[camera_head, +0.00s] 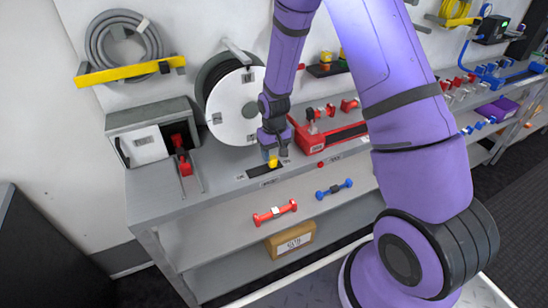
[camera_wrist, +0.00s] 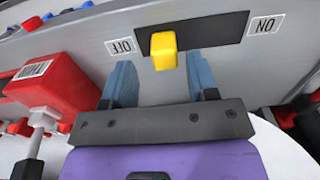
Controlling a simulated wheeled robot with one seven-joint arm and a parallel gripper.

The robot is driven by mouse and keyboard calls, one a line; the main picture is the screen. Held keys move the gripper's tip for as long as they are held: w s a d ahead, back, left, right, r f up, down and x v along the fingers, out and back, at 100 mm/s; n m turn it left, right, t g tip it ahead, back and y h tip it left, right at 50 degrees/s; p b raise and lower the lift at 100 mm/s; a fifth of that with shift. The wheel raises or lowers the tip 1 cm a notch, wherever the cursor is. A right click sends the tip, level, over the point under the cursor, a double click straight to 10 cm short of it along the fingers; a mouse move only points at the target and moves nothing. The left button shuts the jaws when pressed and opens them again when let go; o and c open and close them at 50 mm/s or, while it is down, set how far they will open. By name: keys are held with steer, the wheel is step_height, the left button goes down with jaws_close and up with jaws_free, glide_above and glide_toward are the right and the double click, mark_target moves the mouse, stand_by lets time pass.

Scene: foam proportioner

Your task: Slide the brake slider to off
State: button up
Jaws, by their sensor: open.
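The yellow brake slider (camera_head: 273,162) sits on a dark slot plate (camera_head: 260,171) on the grey bench top. In the wrist view the slider (camera_wrist: 163,50) is near the OFF end of the dark slot (camera_wrist: 210,36), with a short dark strip between it and the OFF label (camera_wrist: 123,46). The ON label (camera_wrist: 266,24) is at the far end. My gripper (camera_wrist: 161,72) is open, its blue-grey fingers on either side of the slider with gaps showing. In the head view my gripper (camera_head: 275,148) points down at the slider; contact cannot be told.
A white-faced hose reel (camera_head: 236,108) stands close behind my gripper. A red unit (camera_head: 325,135) is to the right, also large in the wrist view (camera_wrist: 55,88). A grey box with a red lever (camera_head: 184,165) is at left. Bench top between is clear.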

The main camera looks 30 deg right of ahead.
mark_target(274, 157)
steer(key=shift+r, duration=2.4)
